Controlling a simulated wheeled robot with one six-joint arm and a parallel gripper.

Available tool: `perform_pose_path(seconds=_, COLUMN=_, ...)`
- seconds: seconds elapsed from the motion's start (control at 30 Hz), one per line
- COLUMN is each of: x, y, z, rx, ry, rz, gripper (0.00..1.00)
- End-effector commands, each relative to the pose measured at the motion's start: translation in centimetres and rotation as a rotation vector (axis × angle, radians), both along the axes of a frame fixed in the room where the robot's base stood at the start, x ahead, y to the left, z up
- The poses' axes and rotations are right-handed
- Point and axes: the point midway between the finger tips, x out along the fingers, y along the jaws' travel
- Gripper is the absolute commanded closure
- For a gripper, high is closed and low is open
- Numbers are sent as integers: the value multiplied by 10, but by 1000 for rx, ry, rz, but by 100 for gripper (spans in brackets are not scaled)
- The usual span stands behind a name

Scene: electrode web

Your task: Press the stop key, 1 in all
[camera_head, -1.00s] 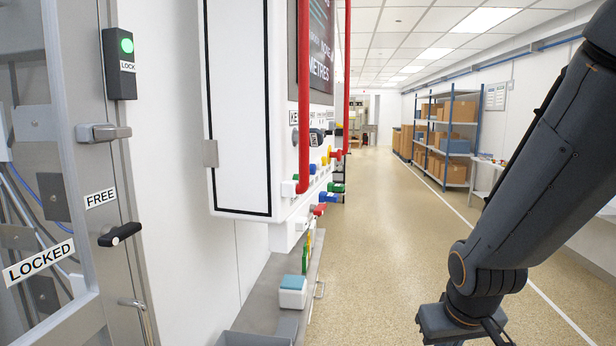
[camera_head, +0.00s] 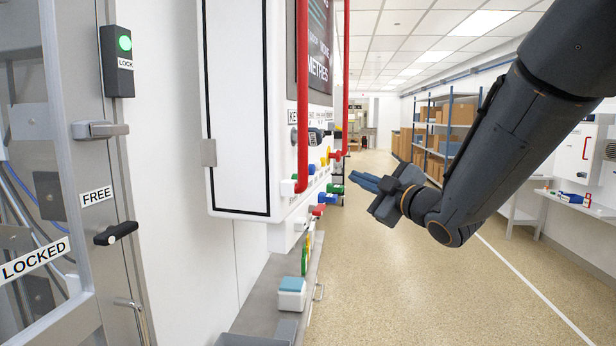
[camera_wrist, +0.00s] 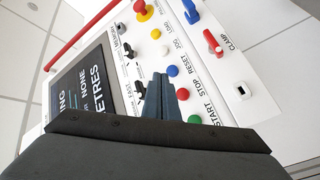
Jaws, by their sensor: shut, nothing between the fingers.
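The stop key is the round red button (camera_wrist: 182,94) beside the STOP label in the wrist view. It sits in a row between the green button (camera_wrist: 194,119) by START and the blue button (camera_wrist: 173,71) by RESET. My gripper (camera_head: 354,177) is shut and empty, out to the right of the machine's control panel in the head view. In the wrist view its blue fingers (camera_wrist: 160,82) point at the panel and appear just beside the red button. I cannot tell the gap to the panel's face. The stop key cannot be clearly picked out in the head view.
A red emergency knob on yellow (camera_wrist: 143,10), black selector knobs (camera_wrist: 139,88), a red CLAMP lever (camera_wrist: 213,42) and a blue lever (camera_wrist: 190,12) stick out nearby. A red rail (camera_head: 302,100) runs beside the screen. The aisle floor (camera_head: 400,270) is clear.

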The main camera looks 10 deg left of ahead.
Motion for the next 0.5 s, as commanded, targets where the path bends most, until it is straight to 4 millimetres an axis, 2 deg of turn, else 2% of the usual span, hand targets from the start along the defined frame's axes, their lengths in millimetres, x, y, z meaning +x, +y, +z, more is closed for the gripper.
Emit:
perform_pose_path(seconds=0.27, x=0, y=1, z=-1, rx=-1, ry=3, rz=-2, gripper=100)
perform_pose_path(seconds=0.5, x=3, y=20, z=-1, rx=0, ry=3, rz=0, gripper=100)
